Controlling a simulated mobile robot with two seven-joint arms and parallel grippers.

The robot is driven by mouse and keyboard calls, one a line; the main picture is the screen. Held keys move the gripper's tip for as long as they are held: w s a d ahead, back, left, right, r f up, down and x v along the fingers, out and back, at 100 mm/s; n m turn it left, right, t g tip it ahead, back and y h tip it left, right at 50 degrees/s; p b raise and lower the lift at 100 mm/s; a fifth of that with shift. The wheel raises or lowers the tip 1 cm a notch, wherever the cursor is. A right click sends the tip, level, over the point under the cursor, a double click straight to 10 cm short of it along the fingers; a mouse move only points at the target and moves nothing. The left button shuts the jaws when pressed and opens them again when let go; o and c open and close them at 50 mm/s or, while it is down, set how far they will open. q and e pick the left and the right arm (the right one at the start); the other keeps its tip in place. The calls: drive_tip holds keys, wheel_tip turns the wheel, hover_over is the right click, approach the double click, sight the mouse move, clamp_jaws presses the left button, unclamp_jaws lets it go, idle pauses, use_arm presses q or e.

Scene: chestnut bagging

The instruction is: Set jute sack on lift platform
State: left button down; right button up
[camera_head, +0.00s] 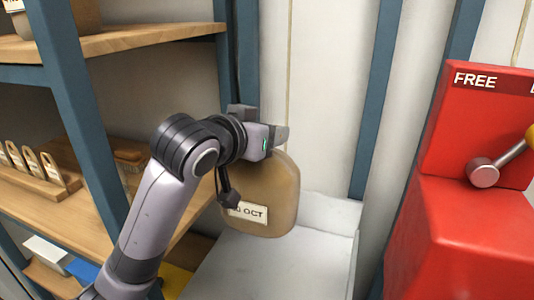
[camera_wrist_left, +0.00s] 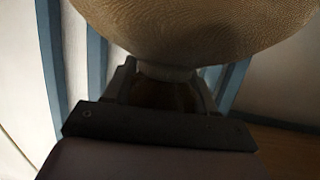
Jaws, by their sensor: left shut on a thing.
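The jute sack (camera_head: 272,190) is a tan, rounded bag with a white label reading "OCT". It hangs from my left gripper (camera_head: 279,136), which is shut on its top. The sack is upright above the white lift platform (camera_head: 270,270); I cannot tell whether its bottom touches the platform. In the left wrist view the sack (camera_wrist_left: 200,30) fills the top, with its narrow neck between the fingers of my left gripper (camera_wrist_left: 165,85). My right gripper is not in view.
A blue-framed shelf with wooden boards (camera_head: 120,40) stands on the left, holding a wooden rack (camera_head: 40,180) of small items. A red machine (camera_head: 470,220) marked "FREE" with a lever (camera_head: 490,170) stands on the right. The platform's front part is bare.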

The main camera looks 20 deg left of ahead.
use_arm(q)
wheel_tip(320, 180, down, 18)
drive_tip(key=shift+f+b, duration=0.2)
drive_tip(key=shift+b, duration=1)
drive_tip(key=shift+f, duration=0.1)
drive_tip(key=shift+c, duration=1.7)
unclamp_jaws()
drive_tip(key=shift+f, duration=0.2)
drive_tip(key=shift+r, duration=0.1)
drive_tip(key=v, duration=1.2)
